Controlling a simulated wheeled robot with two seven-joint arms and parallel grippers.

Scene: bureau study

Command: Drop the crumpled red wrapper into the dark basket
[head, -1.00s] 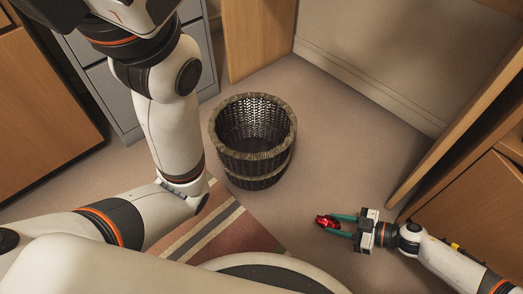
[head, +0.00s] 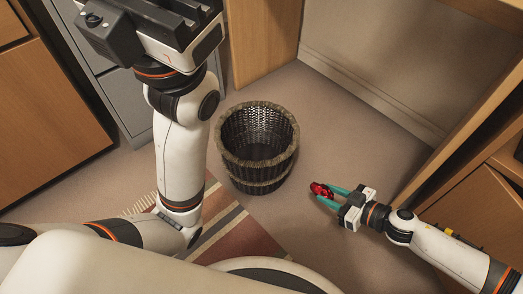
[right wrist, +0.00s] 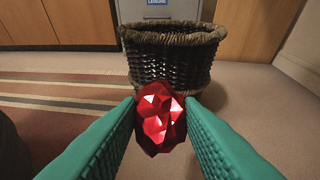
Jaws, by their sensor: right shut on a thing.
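The crumpled red wrapper (head: 320,189) is faceted and shiny. My right gripper (head: 328,194) is shut on it, and the wrapper also shows between the green fingers in the right wrist view (right wrist: 160,118). The dark woven basket (head: 228,168) stands upright on the floor, open at the top, to the left of the right gripper and apart from it. In the right wrist view the basket (right wrist: 172,70) is straight ahead, beyond the wrapper.
A striped rug (head: 240,240) lies in front of the basket. A grey cabinet (head: 126,85) and wooden furniture (head: 45,110) stand at the left and back. A wooden desk (head: 460,125) is close to the right arm. The floor between gripper and basket is clear.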

